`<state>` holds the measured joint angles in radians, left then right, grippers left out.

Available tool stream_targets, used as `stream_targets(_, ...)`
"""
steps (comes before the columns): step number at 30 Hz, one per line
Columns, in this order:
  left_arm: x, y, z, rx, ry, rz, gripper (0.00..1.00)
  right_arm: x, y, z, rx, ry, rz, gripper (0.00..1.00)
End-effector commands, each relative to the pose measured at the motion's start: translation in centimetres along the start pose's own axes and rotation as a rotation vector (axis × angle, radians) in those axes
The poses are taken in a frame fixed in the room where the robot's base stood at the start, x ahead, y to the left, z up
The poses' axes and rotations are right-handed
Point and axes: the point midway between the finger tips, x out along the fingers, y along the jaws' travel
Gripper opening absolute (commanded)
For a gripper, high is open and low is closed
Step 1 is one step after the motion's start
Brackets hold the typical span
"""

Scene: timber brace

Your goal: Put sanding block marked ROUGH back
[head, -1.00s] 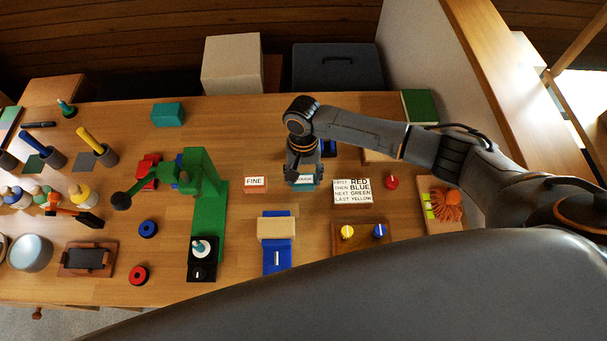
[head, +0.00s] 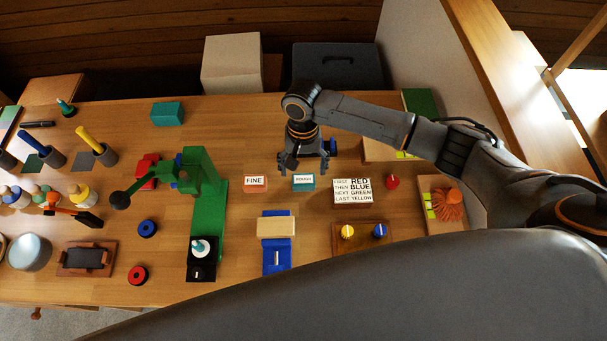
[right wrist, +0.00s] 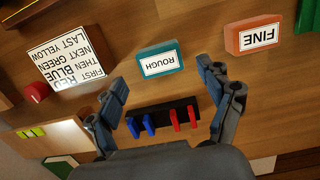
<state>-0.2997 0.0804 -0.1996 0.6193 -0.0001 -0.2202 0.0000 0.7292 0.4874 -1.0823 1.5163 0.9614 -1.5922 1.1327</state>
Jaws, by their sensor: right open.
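The teal sanding block marked ROUGH (head: 303,183) lies on the table between the FINE block and the lettered sign. It shows whole in the right wrist view (right wrist: 161,61), label up. The orange sanding block marked FINE (head: 255,183) lies to its left in the head view; it is also in the right wrist view (right wrist: 253,35). My right gripper (head: 292,165) is open and empty, just behind and above the ROUGH block. In the right wrist view its fingers (right wrist: 163,78) are spread wide, with the block beyond the tips. My left gripper is not in view.
A sign block with colour words (head: 352,191) stands right of the ROUGH block. A black rack with blue and red pieces (right wrist: 163,118) lies under my right gripper. A green lever tool (head: 209,210) and a blue stand with a wooden block (head: 276,228) are nearer. Bare table lies behind FINE.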

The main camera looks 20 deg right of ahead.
Motion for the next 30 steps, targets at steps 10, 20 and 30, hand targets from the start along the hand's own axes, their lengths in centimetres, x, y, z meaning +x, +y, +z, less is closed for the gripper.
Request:
stream_targets(10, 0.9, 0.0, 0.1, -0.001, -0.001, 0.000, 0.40, -6.8, 0.0, -0.1, 0.001, 0.002, -0.001, 0.80)
stream_targets(20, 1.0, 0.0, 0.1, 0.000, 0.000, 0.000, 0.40, -8.2, 0.0, 0.0, 0.000, 0.000, 0.000, 0.80)
stream_targets(30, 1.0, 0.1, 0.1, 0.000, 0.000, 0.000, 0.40, -8.2, 0.0, 0.0, 0.001, 0.000, 0.000, 0.80)
